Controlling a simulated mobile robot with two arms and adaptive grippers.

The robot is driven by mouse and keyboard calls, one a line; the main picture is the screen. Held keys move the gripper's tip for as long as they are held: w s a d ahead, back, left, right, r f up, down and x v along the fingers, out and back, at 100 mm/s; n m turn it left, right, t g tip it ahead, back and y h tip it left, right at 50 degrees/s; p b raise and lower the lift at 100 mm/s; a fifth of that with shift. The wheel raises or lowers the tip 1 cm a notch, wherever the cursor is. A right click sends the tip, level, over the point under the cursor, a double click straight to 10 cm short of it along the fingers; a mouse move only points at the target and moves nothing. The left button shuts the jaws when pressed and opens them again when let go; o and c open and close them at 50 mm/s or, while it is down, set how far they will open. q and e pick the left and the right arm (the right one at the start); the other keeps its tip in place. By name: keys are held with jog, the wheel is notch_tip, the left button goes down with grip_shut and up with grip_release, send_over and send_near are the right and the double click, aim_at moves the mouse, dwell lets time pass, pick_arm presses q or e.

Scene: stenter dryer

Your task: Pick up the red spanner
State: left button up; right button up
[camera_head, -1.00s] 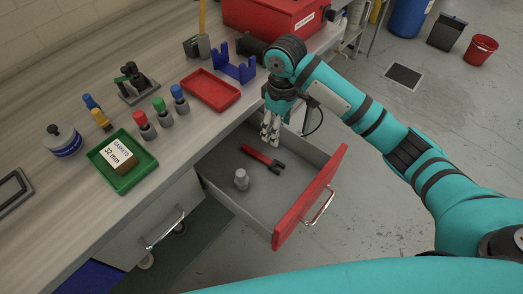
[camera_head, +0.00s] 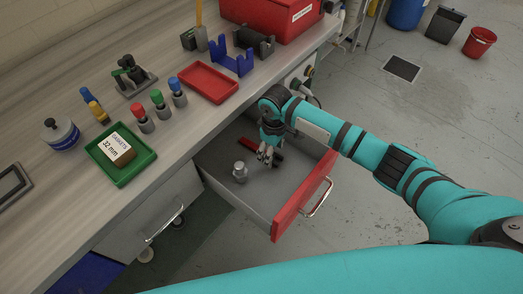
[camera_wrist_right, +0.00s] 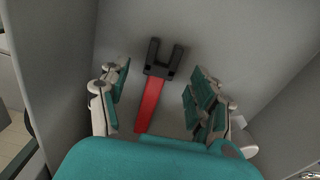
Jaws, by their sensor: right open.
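The red spanner (camera_head: 249,147) lies on the floor of the open drawer (camera_head: 283,190), partly hidden behind my right gripper (camera_head: 266,158) in the head view. In the right wrist view the spanner (camera_wrist_right: 151,100) has a red handle and a dark forked head. My right gripper (camera_wrist_right: 157,100) is open, with one finger on each side of the spanner and a gap to it on both sides. I cannot tell how far above the drawer floor the fingertips are. My left gripper is not in view.
The bench above holds a green tray (camera_head: 121,168), a red tray (camera_head: 208,83) and several colour-topped pieces.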

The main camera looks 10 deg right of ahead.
notch_tip(320, 180, down, 2)
jog(key=shift+c, duration=0.2)
jog(key=shift+r, duration=0.1)
grip_shut()
